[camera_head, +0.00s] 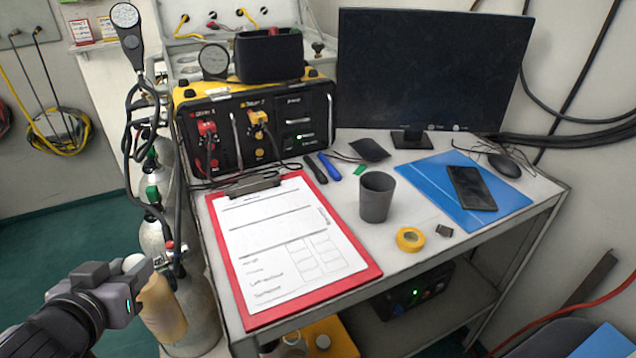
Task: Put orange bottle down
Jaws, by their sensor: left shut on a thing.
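The orange bottle (163,312) looks tan-orange with a pale rounded top and shows at the lower left. My left gripper (148,270) is shut on it near its upper end. The bottle is slightly tilted and is left of the table (222,298), in front of the gas cylinders. Part of the bottle is hidden behind the gripper. My right gripper is not in view.
A red clipboard (373,272) covers the table's near left. A grey cup (376,197), yellow tape roll (410,239) and blue folder (432,187) lie further right. Gas cylinders (203,322) stand beside the table.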

